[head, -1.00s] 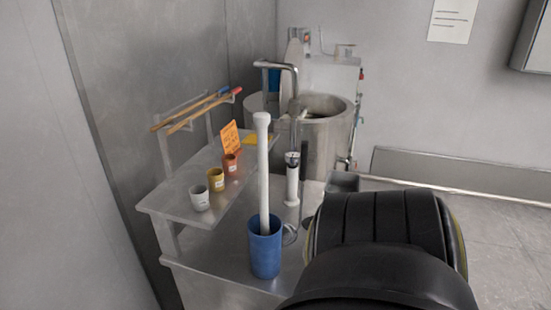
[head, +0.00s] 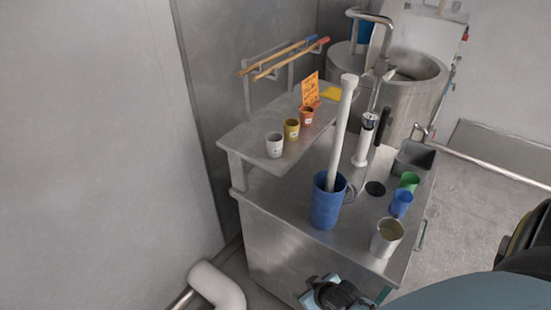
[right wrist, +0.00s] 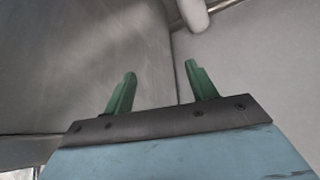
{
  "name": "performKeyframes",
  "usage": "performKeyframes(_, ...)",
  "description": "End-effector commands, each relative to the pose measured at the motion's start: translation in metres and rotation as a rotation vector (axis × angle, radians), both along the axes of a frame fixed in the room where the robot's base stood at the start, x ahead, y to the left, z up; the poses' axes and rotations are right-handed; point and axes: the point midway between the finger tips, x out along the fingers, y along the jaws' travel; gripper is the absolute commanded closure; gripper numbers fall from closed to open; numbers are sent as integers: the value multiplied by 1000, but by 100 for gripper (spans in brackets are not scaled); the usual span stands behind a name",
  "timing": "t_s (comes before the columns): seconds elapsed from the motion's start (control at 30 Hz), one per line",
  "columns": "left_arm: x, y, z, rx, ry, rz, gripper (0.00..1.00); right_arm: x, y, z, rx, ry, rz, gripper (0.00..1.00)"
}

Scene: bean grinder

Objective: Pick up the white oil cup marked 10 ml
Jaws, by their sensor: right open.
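The white cup (head: 275,146) stands upright at the near end of a raised metal shelf (head: 247,150) in the head view. Its marking is too small to read. A yellow cup (head: 291,130) and an orange-red cup (head: 306,117) stand behind it in a row. My right gripper (head: 318,286) is low at the bottom of the head view, below the shelf and by the cabinet front, well apart from the cups. In the right wrist view its green fingers (right wrist: 160,78) are spread with nothing between them. My left gripper is out of view.
A tall blue container (head: 326,206) with a white rod stands right of the shelf. A metal cup (head: 387,238), a blue cup (head: 401,203) and a green cup (head: 410,181) stand on the cabinet top. A white pipe (head: 217,287) runs at lower left. Sticks hang on a rack behind the shelf.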

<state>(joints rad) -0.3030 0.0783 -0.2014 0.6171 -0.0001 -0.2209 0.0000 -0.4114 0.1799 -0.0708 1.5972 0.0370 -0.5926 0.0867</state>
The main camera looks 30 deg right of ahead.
Motion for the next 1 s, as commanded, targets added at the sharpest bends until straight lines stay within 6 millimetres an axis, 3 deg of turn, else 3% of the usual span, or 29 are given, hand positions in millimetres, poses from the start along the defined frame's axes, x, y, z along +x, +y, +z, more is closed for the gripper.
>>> performKeyframes(0.03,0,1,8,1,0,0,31,14,-3,37,1,-48,-4,43)
performKeyframes(0.27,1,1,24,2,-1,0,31,54,-8,163,11,-232,-15,43)
performKeyframes(0.4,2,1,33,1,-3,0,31,83,-23,251,24,-453,-23,43)
performKeyframes(0.5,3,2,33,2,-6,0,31,101,-37,279,40,-592,-29,43)
performKeyframes(0.7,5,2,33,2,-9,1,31,120,-56,312,64,-774,-27,43)
performKeyframes(0.87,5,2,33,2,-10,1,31,130,-62,322,73,-836,-26,43)
performKeyframes(1.0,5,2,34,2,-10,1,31,151,-63,320,73,-840,-26,43)
